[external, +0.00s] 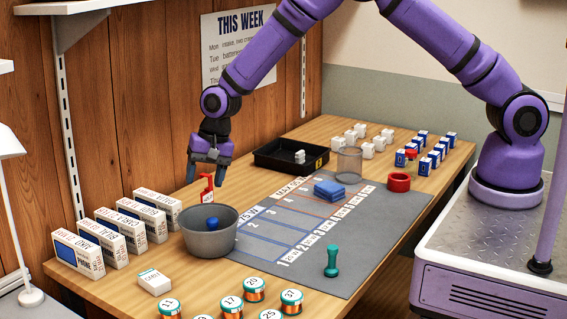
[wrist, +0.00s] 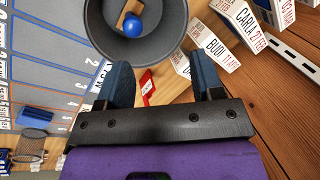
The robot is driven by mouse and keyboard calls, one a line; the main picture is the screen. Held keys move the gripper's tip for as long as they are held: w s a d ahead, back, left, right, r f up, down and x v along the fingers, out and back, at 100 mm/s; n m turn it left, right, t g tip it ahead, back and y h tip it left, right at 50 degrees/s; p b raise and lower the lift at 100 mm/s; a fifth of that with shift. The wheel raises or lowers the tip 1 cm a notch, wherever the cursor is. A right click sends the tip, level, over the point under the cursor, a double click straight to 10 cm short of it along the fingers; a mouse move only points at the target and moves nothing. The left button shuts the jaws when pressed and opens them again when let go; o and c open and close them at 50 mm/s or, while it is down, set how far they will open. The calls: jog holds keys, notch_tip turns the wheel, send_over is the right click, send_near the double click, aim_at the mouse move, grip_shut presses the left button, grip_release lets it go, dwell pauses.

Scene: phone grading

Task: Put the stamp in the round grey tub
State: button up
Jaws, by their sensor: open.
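The round grey tub (external: 208,244) stands on the table at the mat's near left corner; it also shows in the wrist view (wrist: 178,30). A blue round-topped object (external: 212,223) is inside it, also in the wrist view (wrist: 133,24); its lower part is unclear. A teal stamp-shaped piece with a knob handle (external: 331,262) stands upright on the mat's near part. My gripper (external: 209,160) is open, behind and above the tub. A small red item with a white patch (external: 207,188) is just below it, and shows between the fingers (wrist: 147,86); I see no grip on it.
White boxes (external: 120,232) line the tub's left side. Labelled spools (external: 254,287) and a white block (external: 155,281) are at the front. The middle mat has free room.

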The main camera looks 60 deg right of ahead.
jog(key=s+d+r+n+t, duration=0.1)
jog(key=s+d+r, duration=0.5)
jog(key=r, duration=0.4)
jog(key=s+d+r+n, duration=0.2)
jog(key=s+d+r, duration=0.1)
jog(key=d+r, duration=0.55)
jog(key=s+d+r+n+t, duration=0.1)
jog(key=s+d+r, duration=0.4)
jog(key=r, duration=0.6)
jog(key=s+d+r+n, duration=0.1)
jog(key=s+d, duration=0.3)
jog(key=s, duration=0.5)
jog(key=s+d+r+n+t+h, duration=0.1)
jog(key=s+d, duration=0.4)
jog(key=s, duration=0.5)
jog(key=s+d+r+n+h, duration=0.1)
jog(key=s+d, duration=0.4)
jog(key=s, duration=0.5)
jog(key=shift+r+n, duration=0.5)
jog(key=shift+r, duration=0.3)
